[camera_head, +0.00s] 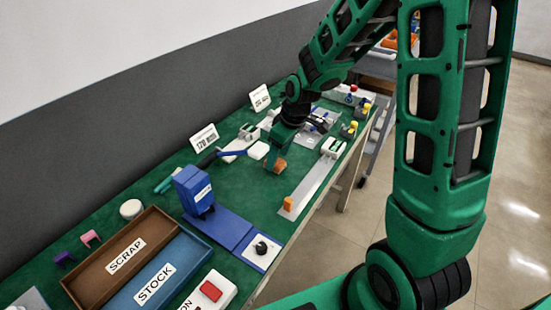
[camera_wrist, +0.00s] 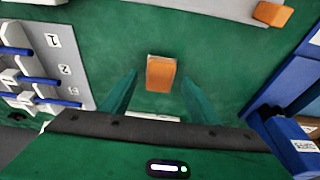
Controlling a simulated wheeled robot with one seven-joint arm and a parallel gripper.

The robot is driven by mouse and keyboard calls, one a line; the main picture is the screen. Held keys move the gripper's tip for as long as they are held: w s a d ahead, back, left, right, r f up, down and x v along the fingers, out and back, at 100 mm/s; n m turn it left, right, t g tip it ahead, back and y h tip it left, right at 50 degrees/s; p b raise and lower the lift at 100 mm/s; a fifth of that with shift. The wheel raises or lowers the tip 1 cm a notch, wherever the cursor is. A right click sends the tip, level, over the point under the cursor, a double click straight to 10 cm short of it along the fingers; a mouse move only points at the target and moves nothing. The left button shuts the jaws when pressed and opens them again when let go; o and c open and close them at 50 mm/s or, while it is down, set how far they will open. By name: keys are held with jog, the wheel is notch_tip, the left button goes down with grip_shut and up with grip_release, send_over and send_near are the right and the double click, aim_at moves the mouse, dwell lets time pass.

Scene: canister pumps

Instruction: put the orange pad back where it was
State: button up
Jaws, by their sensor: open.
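An orange pad (camera_wrist: 161,76) with a pale far edge lies on the green bench top, in the wrist view. It also shows in the head view (camera_head: 277,166), just below my gripper (camera_head: 274,156). My gripper is open, and its green fingers (camera_wrist: 159,82) point down on either side of the pad, with a gap at each side. I cannot tell how high the fingertips are above the bench. A second orange block (camera_head: 288,203) sits on a long grey strip (camera_head: 310,189); it shows at the top right of the wrist view (camera_wrist: 272,13).
A blue press-like device (camera_head: 194,190) stands to the left of the pad. A grey board with blue pegs (camera_wrist: 48,65) is at the left in the wrist view. Brown SCRAP (camera_head: 92,269) and blue STOCK trays lie at the near end. Bare green bench surrounds the pad.

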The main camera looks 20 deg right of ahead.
jog(key=v, duration=1)
jog(key=shift+r, duration=0.3)
jog(key=s+d+r+m+g, duration=0.1)
jog(key=s+d+m, duration=0.3)
jog(key=s, duration=0.5)
jog(key=s+d+r+m+h, duration=0.1)
jog(key=s+d+m, duration=0.4)
jog(key=s, duration=0.5)
jog(key=s+d+r+m+g, duration=0.1)
jog(key=s+d+m, duration=0.3)
jog(key=s, duration=0.5)
jog(key=shift+s+d+m+g+h, duration=0.2)
jog(key=shift+d+m+g+h, duration=0.1)
jog(key=shift+d, duration=0.6)
